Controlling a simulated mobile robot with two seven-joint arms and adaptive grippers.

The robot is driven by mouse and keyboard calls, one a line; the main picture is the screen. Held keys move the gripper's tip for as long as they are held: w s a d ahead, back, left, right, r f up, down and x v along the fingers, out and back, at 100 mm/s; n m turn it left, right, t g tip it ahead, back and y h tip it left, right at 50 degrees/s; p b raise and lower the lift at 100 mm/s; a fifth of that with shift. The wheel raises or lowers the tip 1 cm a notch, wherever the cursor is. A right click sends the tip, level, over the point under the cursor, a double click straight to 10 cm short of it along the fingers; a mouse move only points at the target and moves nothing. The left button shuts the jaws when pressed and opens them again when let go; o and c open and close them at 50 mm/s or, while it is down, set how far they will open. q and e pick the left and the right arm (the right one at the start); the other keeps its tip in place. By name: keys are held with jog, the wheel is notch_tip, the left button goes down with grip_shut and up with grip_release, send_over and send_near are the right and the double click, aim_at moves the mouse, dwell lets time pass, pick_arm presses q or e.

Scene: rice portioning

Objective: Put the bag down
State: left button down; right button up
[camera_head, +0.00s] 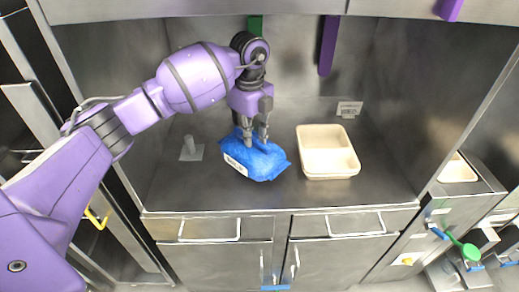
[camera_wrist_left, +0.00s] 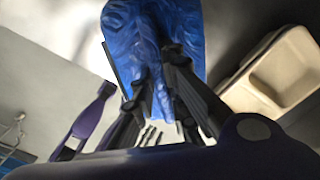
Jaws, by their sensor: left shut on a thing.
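A blue bag (camera_head: 262,163) with a white label is at the middle of the steel counter in the head view. My left gripper (camera_head: 254,142) comes down from above and is shut on the bag's top. In the left wrist view the bag (camera_wrist_left: 150,40) hangs between or just beyond the fingers of the left gripper (camera_wrist_left: 160,75). The bag looks low over the counter (camera_head: 230,197); I cannot tell whether it touches it. My right gripper is not in view.
A cream tray (camera_head: 310,176) with compartments stands just right of the bag. A small grey fixture (camera_head: 190,150) is on the left. A small sign (camera_head: 349,109) stands behind the tray. Another cream container (camera_head: 458,170) sits at far right. The counter's front strip is clear.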

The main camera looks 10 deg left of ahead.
aim_at(252, 150)
pick_arm(q)
jog(key=shift+w+f, duration=0.1)
jog(key=shift+f, duration=0.6)
notch_tip(252, 150, down, 4)
jog(key=shift+f+b, duration=0.1)
jog(key=shift+b, duration=0.75)
jog(key=shift+f, duration=0.25)
jog(key=shift+r, duration=0.25)
jog(key=c, duration=1.8)
grip_release()
jog(key=shift+f, duration=0.2)
jog(key=shift+o, duration=0.2)
jog(key=shift+r, duration=0.1)
